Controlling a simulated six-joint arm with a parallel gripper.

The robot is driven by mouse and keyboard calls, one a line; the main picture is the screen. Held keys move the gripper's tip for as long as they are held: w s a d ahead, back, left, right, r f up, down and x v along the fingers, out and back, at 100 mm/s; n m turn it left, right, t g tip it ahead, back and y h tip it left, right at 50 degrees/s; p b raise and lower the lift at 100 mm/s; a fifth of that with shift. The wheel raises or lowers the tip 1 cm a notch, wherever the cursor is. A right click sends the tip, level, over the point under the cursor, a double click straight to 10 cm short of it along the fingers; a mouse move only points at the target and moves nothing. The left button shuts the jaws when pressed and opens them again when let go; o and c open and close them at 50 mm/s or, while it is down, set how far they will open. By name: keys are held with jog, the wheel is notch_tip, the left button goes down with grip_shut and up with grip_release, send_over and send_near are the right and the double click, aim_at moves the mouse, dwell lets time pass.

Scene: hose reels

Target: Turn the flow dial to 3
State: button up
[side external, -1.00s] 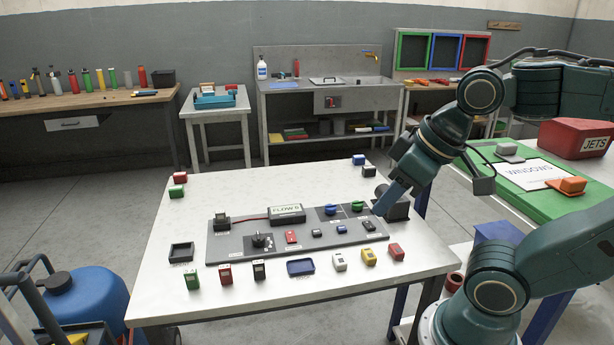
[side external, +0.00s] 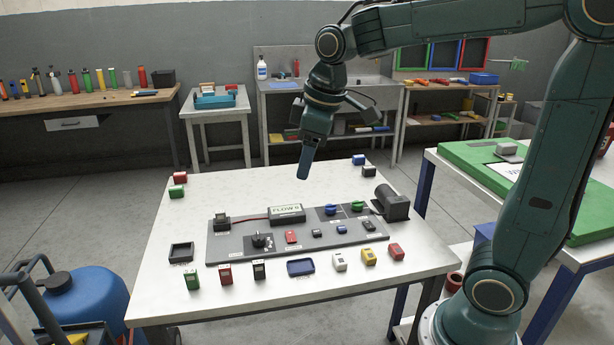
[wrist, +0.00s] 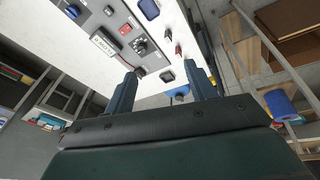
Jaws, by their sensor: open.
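The flow dial is a black knob (side external: 262,241) on the left part of the grey panel (side external: 222,248); it also shows in the wrist view (wrist: 139,46). Its pointer setting is too small to read. A display box (side external: 287,214) behind it reads FLOW and a digit like 0 or 6, and appears in the wrist view (wrist: 103,43). My gripper (side external: 304,174) hangs in the air, well above the table's far part, apart from the dial. In the wrist view its two fingers (wrist: 158,70) are spread with nothing between them.
Small blocks and buttons sit on the panel, with blue (side external: 331,210) and green (side external: 357,206) knobs. Several coloured blocks and a blue tray (side external: 301,267) line the front. The white table's back middle (side external: 250,187) is clear.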

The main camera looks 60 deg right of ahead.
jog(key=w+d+f+n+g, duration=0.25)
jog(key=w+f, duration=0.35)
jog(key=w, duration=0.5)
jog(key=n, duration=0.4)
send_over(258, 235)
notch_tip(258, 235, down, 10)
jog(key=shift+g, duration=0.35)
jog(key=shift+f, duration=6.85)
jog(key=c, duration=1)
